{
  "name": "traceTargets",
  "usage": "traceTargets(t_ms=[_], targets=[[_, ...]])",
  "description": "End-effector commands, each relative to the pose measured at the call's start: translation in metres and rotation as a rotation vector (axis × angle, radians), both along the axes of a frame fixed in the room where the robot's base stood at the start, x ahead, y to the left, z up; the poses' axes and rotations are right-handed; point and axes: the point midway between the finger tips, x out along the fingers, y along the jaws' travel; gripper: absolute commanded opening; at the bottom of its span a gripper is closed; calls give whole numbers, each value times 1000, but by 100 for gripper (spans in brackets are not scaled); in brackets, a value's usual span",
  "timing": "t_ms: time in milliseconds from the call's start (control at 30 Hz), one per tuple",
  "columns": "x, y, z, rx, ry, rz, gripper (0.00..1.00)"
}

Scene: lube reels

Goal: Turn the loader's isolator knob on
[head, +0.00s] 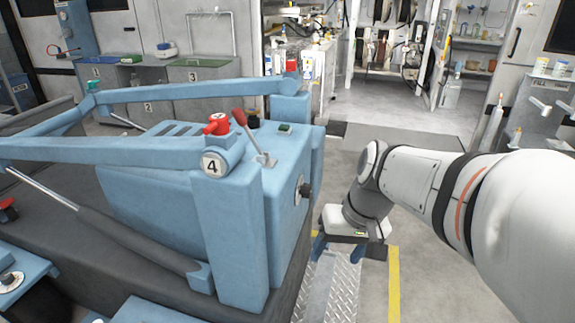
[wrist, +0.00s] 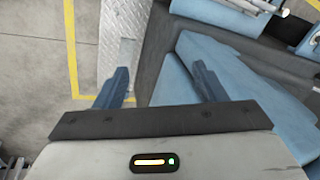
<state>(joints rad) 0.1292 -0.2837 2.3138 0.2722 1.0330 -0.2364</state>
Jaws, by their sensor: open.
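The blue loader (head: 150,190), marked 4, fills the left and middle of the head view. A red knob (head: 217,124) sits on its top, beside a red-handled lever (head: 250,136). I cannot tell for certain which knob is the isolator. My gripper (head: 348,250) hangs low to the right of the loader, pointing down, apart from both knobs. In the wrist view my gripper (wrist: 158,75) has its two blue fingers spread with nothing between them. Neither knob is clearly seen there.
A metal tread plate (head: 340,285) and a yellow floor line (head: 394,285) lie below my gripper. Blue lift arms (head: 185,91) run along the loader's top. Numbered bins (head: 190,95) stand at the back left. The floor behind my arm is clear.

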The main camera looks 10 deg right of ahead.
Motion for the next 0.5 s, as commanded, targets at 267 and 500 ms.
traceTargets(t_ms=[267,500], targets=[[129,19,-70,471,9,30,64],[246,-14,-111,871,-206,79,64]])
